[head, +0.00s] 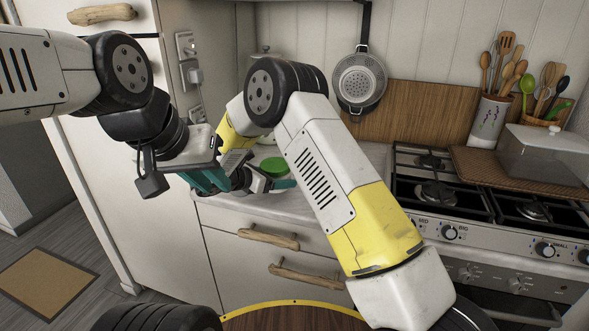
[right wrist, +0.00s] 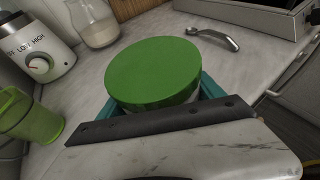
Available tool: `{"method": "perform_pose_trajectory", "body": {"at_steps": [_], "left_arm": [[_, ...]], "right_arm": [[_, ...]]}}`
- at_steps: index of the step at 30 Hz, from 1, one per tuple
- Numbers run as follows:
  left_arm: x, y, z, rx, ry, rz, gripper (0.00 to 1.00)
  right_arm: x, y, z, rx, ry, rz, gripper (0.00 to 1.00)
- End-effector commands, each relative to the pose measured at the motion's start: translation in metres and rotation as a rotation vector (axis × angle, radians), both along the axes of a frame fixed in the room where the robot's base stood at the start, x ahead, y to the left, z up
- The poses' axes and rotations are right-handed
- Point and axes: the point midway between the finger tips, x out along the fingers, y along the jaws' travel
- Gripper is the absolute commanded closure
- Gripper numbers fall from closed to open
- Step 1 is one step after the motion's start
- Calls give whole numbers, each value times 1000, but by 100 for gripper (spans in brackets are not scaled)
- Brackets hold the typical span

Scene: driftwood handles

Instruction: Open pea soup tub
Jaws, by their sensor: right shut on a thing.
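The pea soup tub has a round green lid (right wrist: 155,70) that lies flat on top in the right wrist view, with a little of its pale side showing below. The lid (head: 273,166) also shows in the head view, on the counter behind my right arm. My right gripper (right wrist: 155,100) is shut on the tub, with teal fingers at its sides. In the head view my right gripper (head: 264,184) is partly hidden. My left gripper (head: 212,180) has teal fingers and hangs to the left of the tub, near the counter's edge; the gap between its fingers cannot be made out.
A white appliance with a dial (right wrist: 38,55), a glass jar (right wrist: 95,22), a green cup (right wrist: 28,117) and a metal handle-like item (right wrist: 213,38) stand around the tub. The gas stove (head: 470,205) is at right. Drawers with driftwood handles (head: 268,238) are below the counter.

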Motion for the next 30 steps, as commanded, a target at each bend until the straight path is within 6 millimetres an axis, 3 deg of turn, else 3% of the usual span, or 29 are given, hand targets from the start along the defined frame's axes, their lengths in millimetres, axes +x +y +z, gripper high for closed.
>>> {"method": "perform_pose_trajectory", "body": {"at_steps": [3,9,23,24,30], "left_arm": [[0,0,0,0,0,0,76],[0,0,0,0,0,0,76],[0,0,0,0,0,0,76],[0,0,0,0,0,0,76],[0,0,0,0,0,0,76]], "right_arm": [[-18,27,4,0,-2,4,76],[-38,53,6,-1,-2,1,76],[-46,64,8,0,-1,-1,76],[-46,64,8,0,-1,-1,30],[-46,63,8,0,-1,-1,69]]}}
